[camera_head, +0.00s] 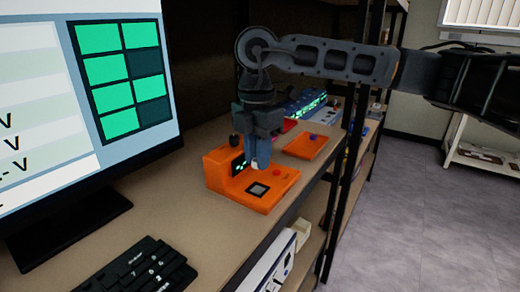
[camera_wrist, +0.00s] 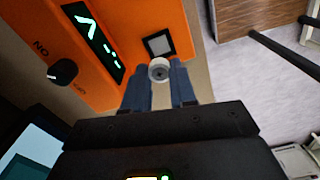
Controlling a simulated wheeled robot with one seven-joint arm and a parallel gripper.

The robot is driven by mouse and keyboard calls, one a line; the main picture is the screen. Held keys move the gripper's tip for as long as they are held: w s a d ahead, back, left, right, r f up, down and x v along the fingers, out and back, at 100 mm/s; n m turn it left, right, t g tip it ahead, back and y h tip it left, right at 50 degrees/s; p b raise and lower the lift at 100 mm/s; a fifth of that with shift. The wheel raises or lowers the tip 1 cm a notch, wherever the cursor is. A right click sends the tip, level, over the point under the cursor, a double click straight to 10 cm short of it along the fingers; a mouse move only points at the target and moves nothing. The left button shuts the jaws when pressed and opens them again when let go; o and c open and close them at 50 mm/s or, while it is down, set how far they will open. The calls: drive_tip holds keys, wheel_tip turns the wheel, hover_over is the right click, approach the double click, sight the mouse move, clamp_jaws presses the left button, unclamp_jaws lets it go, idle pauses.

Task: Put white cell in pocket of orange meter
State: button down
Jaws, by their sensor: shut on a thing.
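The orange meter (camera_head: 226,179) stands on the bench in the head view, with a raised display part at the back left and a low base. My gripper (camera_head: 259,163) points down over the meter's base, behind the pocket. In the wrist view my gripper (camera_wrist: 163,88) is shut on the white cell (camera_wrist: 159,68), a small round piece with a grey centre. The cell appears just short of the pocket. Its height above the base is unclear.
The meter has a lit green display (camera_wrist: 97,40) and a black knob (camera_wrist: 63,71). Another orange device (camera_head: 305,146) lies behind it. A monitor (camera_head: 90,90) and keyboard (camera_head: 140,268) stand at left. The bench edge and a dark shelf post (camera_head: 347,150) are at right.

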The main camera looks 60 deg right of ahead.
sight(258, 191)
drive_tip(key=shift+f+b, duration=0.75)
drive_tip(key=shift+f, duration=1.85)
drive_tip(key=shift+b, duration=1.45)
idle(0.4)
drive_tip(key=shift+s+f+b, duration=0.1)
drive_tip(key=shift+f+b, duration=0.8)
drive_tip(key=shift+b, duration=0.1)
idle(0.6)
drive_tip(key=shift+r+b, duration=0.1)
drive_tip(key=shift+b, duration=0.2)
